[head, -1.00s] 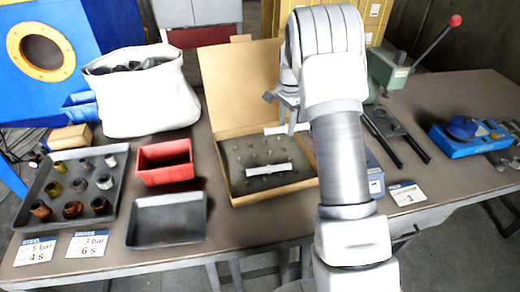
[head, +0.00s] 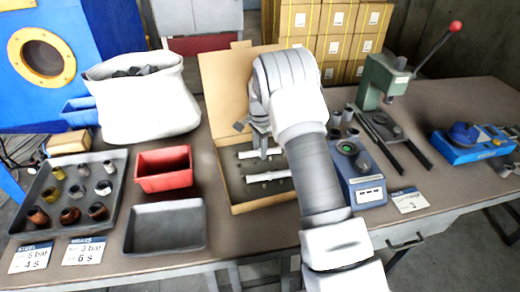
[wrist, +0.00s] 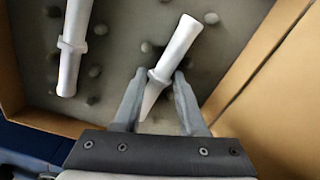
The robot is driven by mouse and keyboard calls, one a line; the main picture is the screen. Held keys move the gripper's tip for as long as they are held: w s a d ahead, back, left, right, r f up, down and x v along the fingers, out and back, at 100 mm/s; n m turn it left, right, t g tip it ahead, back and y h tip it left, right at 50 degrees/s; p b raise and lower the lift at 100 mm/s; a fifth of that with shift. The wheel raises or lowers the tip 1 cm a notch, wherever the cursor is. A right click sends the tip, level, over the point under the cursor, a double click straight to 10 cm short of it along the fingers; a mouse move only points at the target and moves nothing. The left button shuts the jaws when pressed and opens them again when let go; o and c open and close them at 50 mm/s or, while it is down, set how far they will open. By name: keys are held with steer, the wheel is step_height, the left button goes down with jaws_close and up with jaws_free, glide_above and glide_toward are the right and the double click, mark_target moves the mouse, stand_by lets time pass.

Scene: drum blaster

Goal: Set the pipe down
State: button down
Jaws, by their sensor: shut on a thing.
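My gripper (head: 262,152) is over the open cardboard box (head: 243,208), near its back side. In the wrist view its two fingers (wrist: 160,80) are closed around the collar of a white pipe (wrist: 178,45), which lies slanted between them. The held pipe also shows in the head view (head: 246,155), partly behind the fingers. A second white pipe (wrist: 72,50) with a similar collar lies in the box, apart from the fingers; it shows in the head view (head: 268,177) nearer the front. The grey insert (wrist: 120,60) has several round pegs or studs. I cannot tell whether the held pipe touches it.
The box's raised lid (head: 222,85) stands behind my gripper. A red bin (head: 163,182), a grey tray (head: 140,232) and a tray of fittings (head: 30,215) are to the left. A blue device (head: 368,190) and a green press (head: 382,80) are right of my arm.

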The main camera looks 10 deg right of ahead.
steer(key=shift+f, duration=0.1)
steer(key=shift+c, duration=2.4)
jaws_free()
